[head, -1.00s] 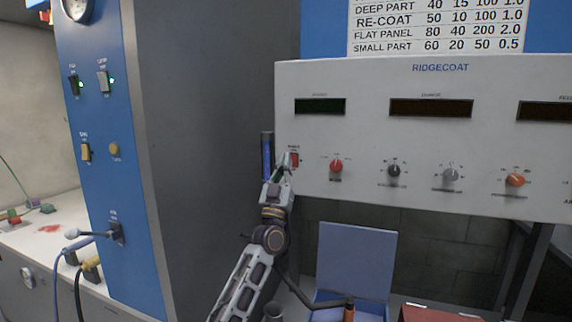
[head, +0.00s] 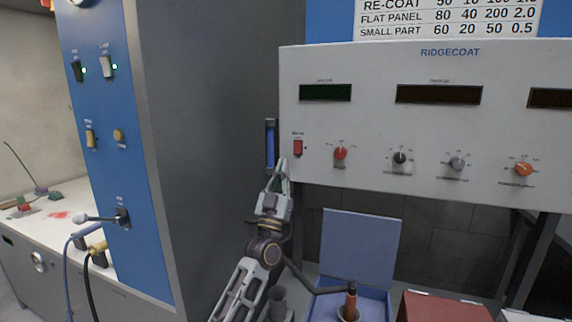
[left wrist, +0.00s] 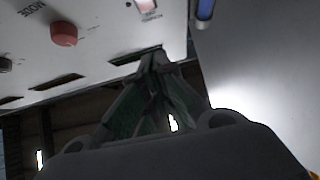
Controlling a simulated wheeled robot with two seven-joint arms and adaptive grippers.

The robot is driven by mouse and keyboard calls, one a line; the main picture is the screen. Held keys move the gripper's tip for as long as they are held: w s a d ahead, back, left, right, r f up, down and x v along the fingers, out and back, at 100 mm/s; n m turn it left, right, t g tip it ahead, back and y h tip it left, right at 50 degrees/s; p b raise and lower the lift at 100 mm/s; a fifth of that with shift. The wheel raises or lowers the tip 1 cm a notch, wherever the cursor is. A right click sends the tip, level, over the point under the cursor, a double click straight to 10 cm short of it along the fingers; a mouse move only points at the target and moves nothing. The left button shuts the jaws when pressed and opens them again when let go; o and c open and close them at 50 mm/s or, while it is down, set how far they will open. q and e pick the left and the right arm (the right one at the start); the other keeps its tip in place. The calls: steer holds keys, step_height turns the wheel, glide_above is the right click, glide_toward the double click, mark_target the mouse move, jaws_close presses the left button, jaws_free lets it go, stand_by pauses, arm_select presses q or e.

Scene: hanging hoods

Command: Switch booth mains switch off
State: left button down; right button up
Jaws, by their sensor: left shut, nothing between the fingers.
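A red rocker switch (head: 298,147) sits at the left end of the white RIDGECOAT panel (head: 440,110). Its small label is too blurred to read in the head view. The same switch shows pale pink at the top edge of the left wrist view (left wrist: 148,8). My left gripper (head: 282,163) is shut and empty, its tips just below and left of the switch, apart from it. In the left wrist view the closed tips (left wrist: 155,58) are near the panel's lower edge. The panel's displays (head: 325,92) are dark. My right gripper is not in view.
A grey wall (head: 215,120) stands beside my left arm. Red, grey and orange knobs line the panel. An open blue box (head: 357,245) and a red box (head: 440,306) lie below.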

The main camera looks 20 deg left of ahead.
arm_select(q)
steer(key=v, duration=0.3)
steer(key=shift+s+r, duration=0.15)
steer(key=shift+r, duration=0.1)
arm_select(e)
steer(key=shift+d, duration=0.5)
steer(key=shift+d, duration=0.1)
